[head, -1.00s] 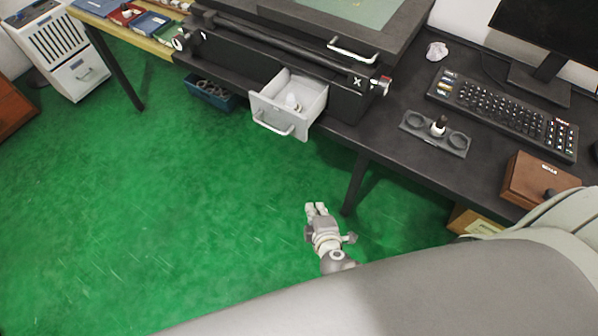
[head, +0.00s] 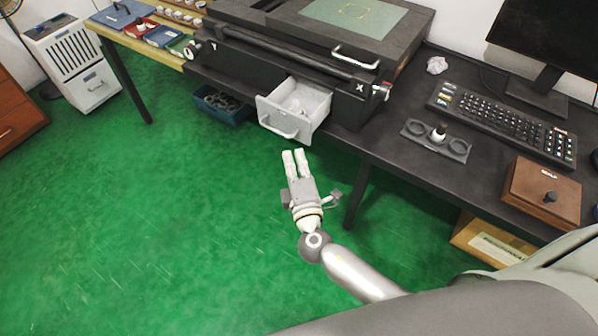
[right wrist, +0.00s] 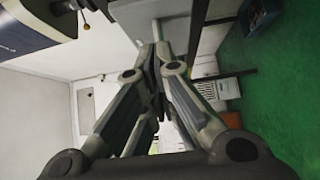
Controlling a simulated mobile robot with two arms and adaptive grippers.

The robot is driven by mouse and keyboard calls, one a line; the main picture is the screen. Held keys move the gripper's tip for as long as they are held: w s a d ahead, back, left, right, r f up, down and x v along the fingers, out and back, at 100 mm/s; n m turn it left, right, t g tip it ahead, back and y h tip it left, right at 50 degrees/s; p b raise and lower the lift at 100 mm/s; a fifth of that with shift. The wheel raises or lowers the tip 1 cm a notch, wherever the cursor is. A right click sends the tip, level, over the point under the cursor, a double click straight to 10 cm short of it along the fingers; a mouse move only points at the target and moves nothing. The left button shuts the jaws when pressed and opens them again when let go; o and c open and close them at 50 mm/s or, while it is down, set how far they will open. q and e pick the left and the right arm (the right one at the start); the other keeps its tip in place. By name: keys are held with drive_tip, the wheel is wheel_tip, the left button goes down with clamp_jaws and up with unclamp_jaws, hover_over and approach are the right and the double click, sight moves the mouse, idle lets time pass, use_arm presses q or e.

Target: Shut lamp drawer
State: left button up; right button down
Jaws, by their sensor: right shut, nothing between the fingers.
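The lamp drawer (head: 290,110) is a light grey drawer under the black machine at the desk's front edge. It stands pulled out, with a bar handle (head: 279,131) on its front and small pale contents inside. My right gripper (head: 294,153) is shut and empty, just below and in front of the drawer front in the head view, its fingers pointing toward it. In the right wrist view my shut fingers (right wrist: 158,62) point at a pale grey surface (right wrist: 183,28) that looks like the drawer front. I cannot tell whether they touch it. My left gripper is out of view.
A blue bin (head: 222,104) with dark parts sits left of the drawer. A desk leg (head: 355,197) stands to the right of my gripper. The desk holds a keyboard (head: 500,122), a grey holder (head: 437,140) and a brown box (head: 541,191). Green floor (head: 150,220) is clear at left.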

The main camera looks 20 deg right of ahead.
sight(298, 132)
drive_tip(key=w+d+p, duration=0.1)
drive_tip(key=w+d, duration=0.2)
drive_tip(key=shift+w+d, duration=0.1)
drive_tip(key=shift+w, duration=0.25)
